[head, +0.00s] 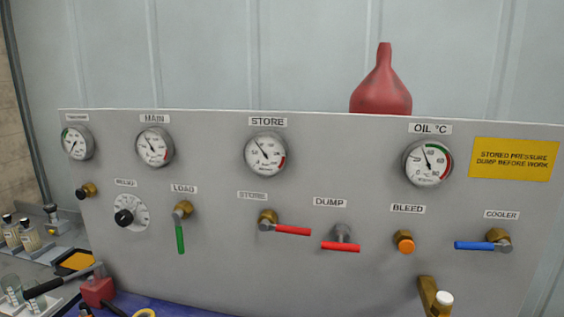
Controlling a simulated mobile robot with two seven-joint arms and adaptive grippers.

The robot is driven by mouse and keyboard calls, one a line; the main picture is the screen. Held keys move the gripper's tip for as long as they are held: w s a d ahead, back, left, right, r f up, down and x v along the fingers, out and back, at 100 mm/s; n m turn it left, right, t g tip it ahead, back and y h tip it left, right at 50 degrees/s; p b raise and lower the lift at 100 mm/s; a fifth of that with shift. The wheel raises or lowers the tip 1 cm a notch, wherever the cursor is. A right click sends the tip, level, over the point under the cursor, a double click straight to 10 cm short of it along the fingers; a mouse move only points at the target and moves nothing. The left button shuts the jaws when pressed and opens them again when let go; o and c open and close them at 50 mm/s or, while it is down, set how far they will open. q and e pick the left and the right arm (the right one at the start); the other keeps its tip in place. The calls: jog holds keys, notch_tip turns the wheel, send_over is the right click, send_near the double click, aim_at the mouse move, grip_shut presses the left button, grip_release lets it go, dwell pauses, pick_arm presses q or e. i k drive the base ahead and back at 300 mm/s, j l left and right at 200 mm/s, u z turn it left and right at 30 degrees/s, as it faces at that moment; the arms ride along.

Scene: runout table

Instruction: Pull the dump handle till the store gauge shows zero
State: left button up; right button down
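The dump handle (340,246) is a red lever on a grey valve, under the DUMP label on the grey panel. The store gauge (265,154) is a round white dial under the STORE label. Its needle points to the upper left, and the numbers are too small to read. A second red lever, the store valve (290,230), points right and slightly down, just left of the dump handle. Neither of my grippers shows in the head view.
The panel also carries a green load lever (180,238), an orange bleed knob (403,242) and a blue cooler lever (474,245). A brass fitting (433,296) projects at the lower right. A red funnel (383,85) stands behind the panel. Tools and bottles lie at lower left.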

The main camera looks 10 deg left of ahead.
aim_at(340, 246)
jog(key=j+z, duration=0.15)
jog(key=j, duration=1.65)
jog(key=i, duration=0.05)
